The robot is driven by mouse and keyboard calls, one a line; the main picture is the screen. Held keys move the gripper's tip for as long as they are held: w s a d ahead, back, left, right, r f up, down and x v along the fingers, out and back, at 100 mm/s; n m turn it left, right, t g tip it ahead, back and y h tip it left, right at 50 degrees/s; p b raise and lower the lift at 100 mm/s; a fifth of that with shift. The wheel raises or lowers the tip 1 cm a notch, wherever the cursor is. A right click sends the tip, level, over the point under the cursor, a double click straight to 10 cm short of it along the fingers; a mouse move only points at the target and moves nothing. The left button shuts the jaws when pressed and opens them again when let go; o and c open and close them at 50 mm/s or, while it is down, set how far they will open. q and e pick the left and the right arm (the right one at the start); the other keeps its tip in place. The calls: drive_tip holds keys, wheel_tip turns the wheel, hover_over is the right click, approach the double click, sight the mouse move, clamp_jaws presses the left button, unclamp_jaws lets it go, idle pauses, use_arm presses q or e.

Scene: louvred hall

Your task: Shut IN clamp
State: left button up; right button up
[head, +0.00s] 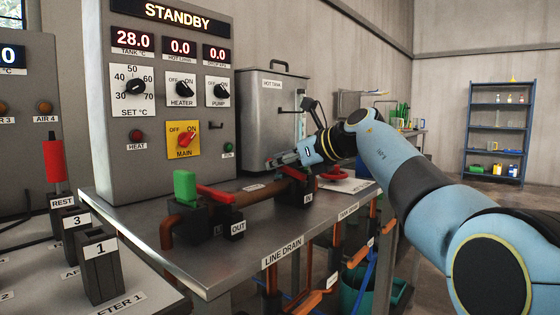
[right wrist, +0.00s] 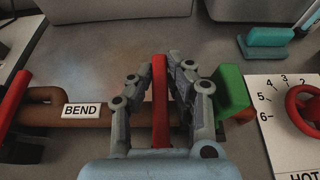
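The IN clamp sits on the brown pipe (head: 258,196) at the back right of the steel bench, by the IN label (head: 308,198). Its red lever (right wrist: 160,100) stands between the fingers of my right gripper (right wrist: 161,68), which look closed on both its sides. Its green block (right wrist: 232,88) is right of the fingers, apart from the lever. In the head view my right gripper (head: 284,159) reaches in from the right and partly hides this clamp. The OUT clamp, with a green block (head: 185,187) and red lever (head: 215,194), is nearer. My left gripper is out of view.
The control panel (head: 170,95) reads STANDBY. A red handwheel (right wrist: 305,108) on a numbered plate is right of the IN clamp. A teal-handled item (right wrist: 270,38) lies behind. The HOT TANK (head: 272,115) stands at the back. The bench front (head: 250,245) is clear.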

drive_tip(key=o, duration=0.4)
drive_tip(key=v, duration=1.2)
drive_tip(key=shift+r, duration=0.1)
